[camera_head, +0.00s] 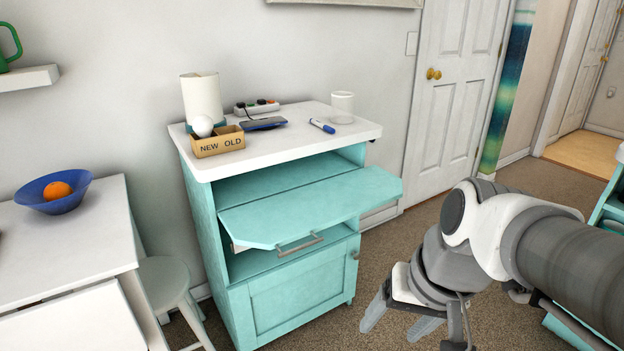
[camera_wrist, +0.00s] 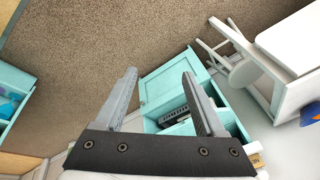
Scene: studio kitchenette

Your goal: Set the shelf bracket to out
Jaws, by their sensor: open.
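The turquoise cabinet (camera_head: 295,299) stands against the wall, with a turquoise shelf leaf (camera_head: 310,205) sticking out flat from its front below the white top. A grey metal bar (camera_head: 300,243) shows just under the leaf's front edge; I cannot tell whether it is a handle or the shelf bracket. No other bracket can be made out. My gripper (camera_head: 398,322) is open and empty, to the right of the cabinet and apart from it. In the wrist view my gripper's fingers (camera_wrist: 160,85) are spread, with the cabinet (camera_wrist: 160,88) beyond them and its opening partly hidden.
On the white top (camera_head: 290,146) stand a box marked NEW OLD (camera_head: 218,142), a power strip (camera_head: 257,107), a blue marker (camera_head: 322,126) and a clear jar (camera_head: 342,105). A white table (camera_head: 80,235) and stool (camera_head: 165,280) stand left. Carpet is clear right of the cabinet.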

